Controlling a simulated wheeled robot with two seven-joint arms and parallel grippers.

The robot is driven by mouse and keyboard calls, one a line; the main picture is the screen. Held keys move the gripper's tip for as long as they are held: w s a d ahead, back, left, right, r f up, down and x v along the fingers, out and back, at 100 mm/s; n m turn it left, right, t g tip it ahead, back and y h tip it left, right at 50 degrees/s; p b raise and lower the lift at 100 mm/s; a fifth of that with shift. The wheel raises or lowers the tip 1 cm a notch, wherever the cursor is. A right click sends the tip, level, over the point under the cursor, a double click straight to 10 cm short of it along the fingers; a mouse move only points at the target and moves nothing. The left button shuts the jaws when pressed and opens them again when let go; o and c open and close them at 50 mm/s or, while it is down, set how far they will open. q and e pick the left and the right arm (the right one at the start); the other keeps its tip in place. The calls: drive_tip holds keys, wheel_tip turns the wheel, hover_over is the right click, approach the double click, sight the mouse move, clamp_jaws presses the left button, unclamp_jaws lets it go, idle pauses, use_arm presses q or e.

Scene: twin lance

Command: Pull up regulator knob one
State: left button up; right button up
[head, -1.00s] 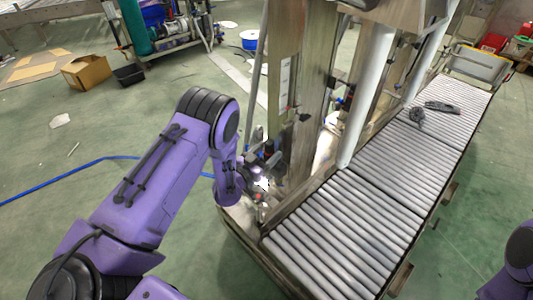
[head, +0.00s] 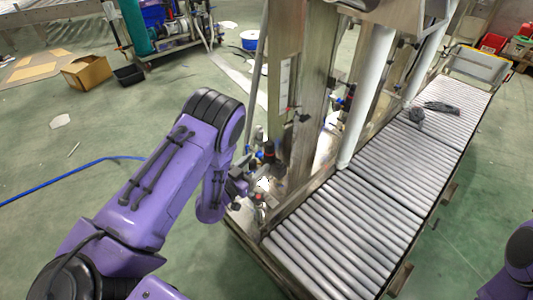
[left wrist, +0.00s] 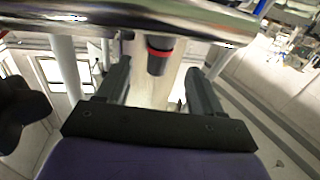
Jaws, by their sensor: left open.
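A dark regulator knob with a red ring (left wrist: 158,58) hangs below a shiny metal bar in the left wrist view. My left gripper (left wrist: 157,90) is open, with one finger to each side of the knob in that picture. The fingers look apart from the knob, and nothing is held between them. In the head view my left gripper (head: 244,182) is beside the foot of the metal post, partly hidden by its own wrist. A dark fitting (head: 268,152) shows just above and right of it; I cannot tell whether it is the same knob. My right gripper is out of view.
The metal post (head: 312,100) stands right of my left gripper. A roller conveyor (head: 360,215) runs from the front to the back right, with a dark object (head: 440,106) on it. A shiny bar (left wrist: 130,15) crosses above the knob. Open green floor lies to the left.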

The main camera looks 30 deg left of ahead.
use_arm(q)
drive_tip(key=s, duration=0.3)
drive_tip(key=shift+s+a, duration=0.35)
drive_tip(key=shift+s, duration=0.05)
